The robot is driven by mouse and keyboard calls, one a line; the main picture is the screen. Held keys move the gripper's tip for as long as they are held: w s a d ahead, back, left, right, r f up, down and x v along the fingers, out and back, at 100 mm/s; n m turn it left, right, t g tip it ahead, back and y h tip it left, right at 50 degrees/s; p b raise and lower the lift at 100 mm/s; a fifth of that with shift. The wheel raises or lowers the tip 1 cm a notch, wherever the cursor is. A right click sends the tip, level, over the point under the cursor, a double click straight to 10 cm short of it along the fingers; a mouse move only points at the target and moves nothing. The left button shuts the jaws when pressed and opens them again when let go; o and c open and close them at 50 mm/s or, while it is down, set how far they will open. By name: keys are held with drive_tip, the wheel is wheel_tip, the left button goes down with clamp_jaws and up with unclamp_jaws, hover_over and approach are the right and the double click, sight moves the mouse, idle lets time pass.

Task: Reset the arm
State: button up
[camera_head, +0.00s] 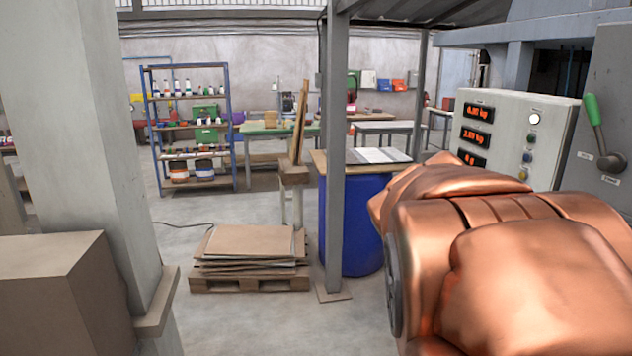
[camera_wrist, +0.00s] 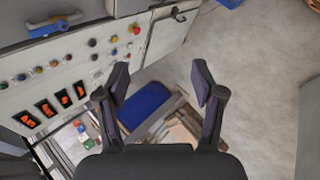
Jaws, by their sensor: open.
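My gripper (camera_wrist: 160,84) shows in the wrist view with its two dark fingers spread apart and nothing between them. Below the gap lie the floor and part of a blue drum. In the head view my copper-coloured arm fills the lower right, and the gripper itself cannot be made out there. The arm stands in front of a light control panel (camera_head: 548,120) with red displays and buttons. The panel also shows in the wrist view (camera_wrist: 70,62), at the upper left, apart from the fingers.
A lever with a green handle (camera_head: 592,110) is right of the panel. A grey post (camera_head: 336,200) stands beside the blue drum (camera_head: 365,215). A pallet (camera_head: 250,283) holds cardboard sheets. A cardboard box (camera_head: 60,290) and a pillar (camera_head: 90,120) are at left. Floor is clear between pillar and pallet.

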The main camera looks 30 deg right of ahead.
drive_tip(key=w+a+f+y, duration=0.1)
drive_tip(key=a+f+y, duration=0.1)
drive_tip(key=a+f, duration=0.35)
drive_tip(key=a+f+y, duration=0.2)
drive_tip(key=a+f, duration=0.1)
drive_tip(key=a, duration=0.6)
drive_tip(key=s+a+f+g+y, duration=0.1)
drive_tip(key=s+a+f+y, duration=0.1)
drive_tip(key=a, duration=0.6)
drive_tip(key=s+a+f+y, duration=0.2)
drive_tip(key=s+a+f, duration=0.1)
drive_tip(key=a, duration=0.5)
drive_tip(key=shift+s+a+f+g, duration=0.25)
drive_tip(key=shift+s+g, duration=0.15)
drive_tip(key=shift+s, duration=0.3)
